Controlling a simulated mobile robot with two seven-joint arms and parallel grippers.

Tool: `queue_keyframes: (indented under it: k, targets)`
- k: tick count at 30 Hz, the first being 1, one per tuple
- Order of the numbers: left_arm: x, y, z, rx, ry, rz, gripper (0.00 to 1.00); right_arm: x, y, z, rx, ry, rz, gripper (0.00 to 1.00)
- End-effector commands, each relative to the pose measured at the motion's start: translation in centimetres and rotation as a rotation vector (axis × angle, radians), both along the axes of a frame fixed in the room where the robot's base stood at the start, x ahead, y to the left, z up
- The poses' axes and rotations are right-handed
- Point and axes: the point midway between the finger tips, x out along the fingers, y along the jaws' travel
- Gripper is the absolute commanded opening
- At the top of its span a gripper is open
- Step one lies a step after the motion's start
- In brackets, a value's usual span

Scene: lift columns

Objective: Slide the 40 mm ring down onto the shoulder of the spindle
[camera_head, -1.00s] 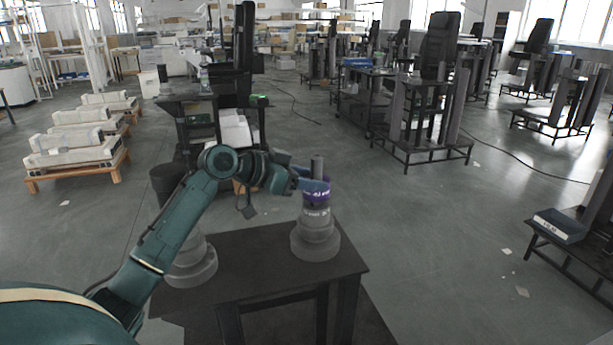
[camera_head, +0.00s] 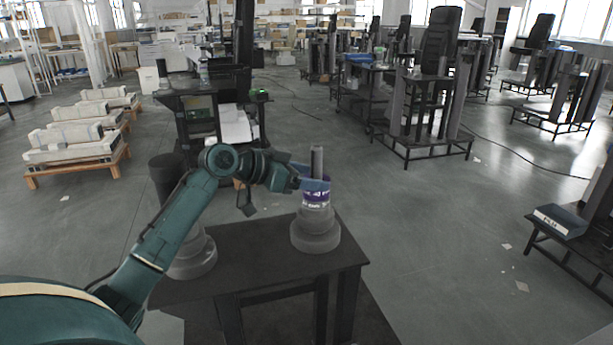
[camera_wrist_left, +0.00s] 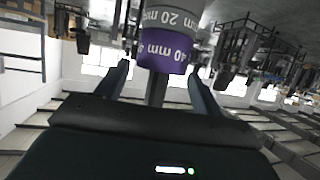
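The purple 40 mm ring (camera_head: 317,198) is around the grey spindle (camera_head: 316,238), which stands upright on the dark table. In the left wrist view, where the lettering is upside down, the ring (camera_wrist_left: 168,50) lies against a grey band marked 20 mm (camera_wrist_left: 172,17); no gap shows between them. My left gripper (camera_head: 315,184) is just above the ring, with the bare spindle top sticking up past it. In the left wrist view its fingers (camera_wrist_left: 160,88) are apart, one each side of the shaft, with a gap beside the left finger. My right gripper is not in view.
The dark table (camera_head: 260,275) has a second stepped grey base (camera_head: 195,262) at its left, partly behind my left arm. A dark cylinder (camera_head: 167,180) rises there. Open floor lies right of the table; a stand with a blue box (camera_head: 560,222) is further right.

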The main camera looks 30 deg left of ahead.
Motion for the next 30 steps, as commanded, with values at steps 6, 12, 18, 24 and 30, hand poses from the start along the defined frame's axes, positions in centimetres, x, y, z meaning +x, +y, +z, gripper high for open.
queue_keyframes:
  k: [6, 12, 18, 24, 30]
  targets:
    - [0.0, 0.0, 0.0, 0.001, 0.001, 0.000, 0.77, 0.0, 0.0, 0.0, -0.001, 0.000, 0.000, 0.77]
    - [0.0, 0.0, 0.3, 0.002, 0.001, 0.000, 0.77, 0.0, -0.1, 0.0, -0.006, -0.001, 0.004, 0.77]
    - [0.0, 0.0, 3.5, 0.004, -0.004, 0.000, 0.77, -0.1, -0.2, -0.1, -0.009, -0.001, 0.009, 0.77]
    - [0.0, 0.0, 7.4, 0.003, -0.003, 0.000, 0.77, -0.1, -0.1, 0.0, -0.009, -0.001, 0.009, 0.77]
    - [0.0, 0.0, 9.6, 0.001, -0.001, 0.001, 0.77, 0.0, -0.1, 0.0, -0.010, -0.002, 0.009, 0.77]
